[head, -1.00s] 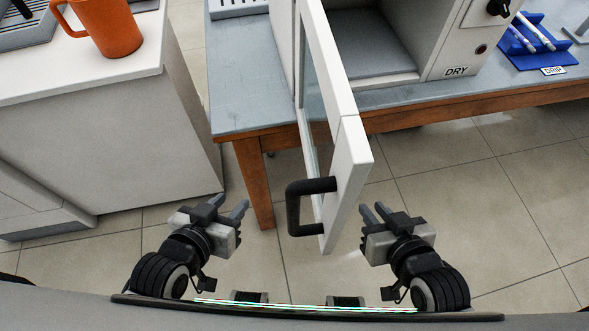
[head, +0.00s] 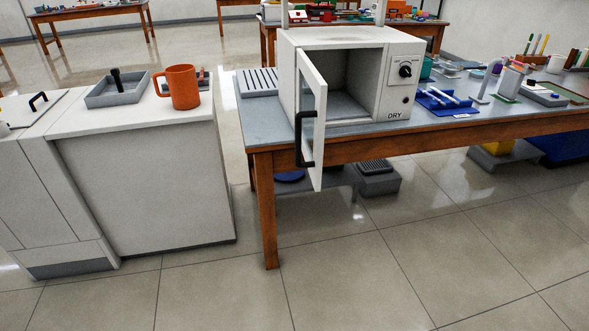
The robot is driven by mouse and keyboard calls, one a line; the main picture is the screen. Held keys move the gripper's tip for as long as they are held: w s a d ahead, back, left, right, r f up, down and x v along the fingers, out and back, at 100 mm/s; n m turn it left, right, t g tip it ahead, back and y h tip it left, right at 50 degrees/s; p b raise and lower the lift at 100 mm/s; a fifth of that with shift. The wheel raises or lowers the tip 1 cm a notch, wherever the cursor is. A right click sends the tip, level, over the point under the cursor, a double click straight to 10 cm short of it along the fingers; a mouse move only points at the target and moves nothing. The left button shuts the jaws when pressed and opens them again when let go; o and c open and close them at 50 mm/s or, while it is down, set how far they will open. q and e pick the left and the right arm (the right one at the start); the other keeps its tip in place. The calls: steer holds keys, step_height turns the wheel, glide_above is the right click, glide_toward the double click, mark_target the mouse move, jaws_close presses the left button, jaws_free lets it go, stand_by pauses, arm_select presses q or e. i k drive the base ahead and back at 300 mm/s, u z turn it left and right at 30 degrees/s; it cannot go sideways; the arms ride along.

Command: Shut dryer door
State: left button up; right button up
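The dryer (head: 345,72) is a white box marked DRY, with a dark knob on its right panel. It stands near the left end of the grey-topped table. Its door (head: 316,112) is hinged on the left and stands open, swung out toward me past the table's front edge. The black door handle (head: 304,139) is on the door's left-facing outer side. The dryer's inside looks empty where it shows. Neither of my grippers is in the head view now.
A white cabinet (head: 146,195) stands left of the table (head: 440,133), with a floor gap between. An orange mug (head: 180,87) and a grey tray (head: 116,94) are on it. A blue rack (head: 443,103) sits right of the dryer. Open tiled floor (head: 380,270) lies in front.

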mark_target(308, 79)
steer(key=u, duration=1.8)
steer(key=i, duration=1.4)
steer(key=z, duration=2.1)
